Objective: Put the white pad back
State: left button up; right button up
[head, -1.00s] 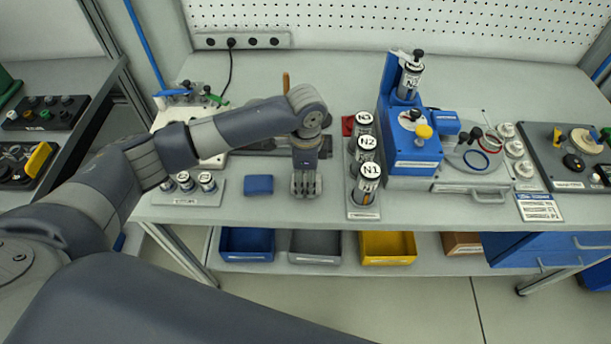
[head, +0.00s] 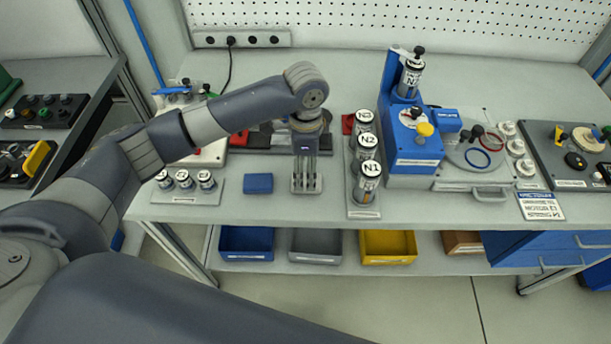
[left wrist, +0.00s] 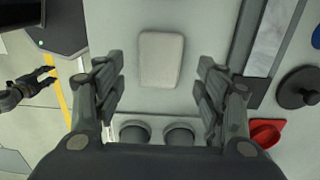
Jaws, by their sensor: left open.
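The white pad (left wrist: 161,60) lies flat on the grey bench in the left wrist view, between and below the fingers of my left gripper (left wrist: 160,76). The fingers are spread on both sides of it and hold nothing. In the head view the left gripper (head: 305,178) points straight down, and its fingers hide part of the white pad (head: 318,186). A dark gripper, apparently my right one (left wrist: 46,79), shows over the floor at the left of the wrist view, its fingers apart.
A blue pad (head: 258,183) lies left of the gripper. A rack with cylinders N1 (head: 369,180), N2 and another stands close on the right. A tray of small jars (head: 181,197) is farther left. A blue press (head: 414,150) stands beyond the rack. Bins are below the bench.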

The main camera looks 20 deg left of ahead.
pick_arm(q)
notch_tip(320, 180, up, 8)
jog(key=b, duration=0.1)
dwell(0.6)
